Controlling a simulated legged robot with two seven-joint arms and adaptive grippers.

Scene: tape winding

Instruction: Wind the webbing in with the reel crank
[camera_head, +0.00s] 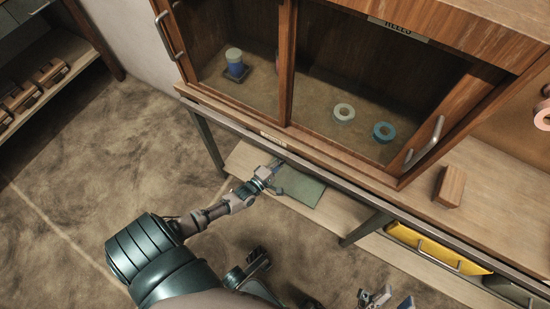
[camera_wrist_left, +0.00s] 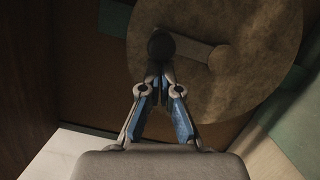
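In the left wrist view a large tan reel disc (camera_wrist_left: 265,25) fills the upper middle. In the head view my left gripper (camera_head: 274,168) reaches under the cabinet's front edge; the reel is not discernible there. My right gripper (camera_head: 390,299) is at the bottom edge, fingers apart and empty. I cannot clearly identify the webbing.
A green panel (camera_head: 302,187) lies on the low shelf (camera_head: 245,158) beside my left gripper. Tape rolls, one white (camera_head: 344,112) and one blue (camera_head: 384,132), sit inside the cabinet. A wooden block (camera_head: 450,186) stands on the counter above a yellow drawer (camera_head: 437,250).

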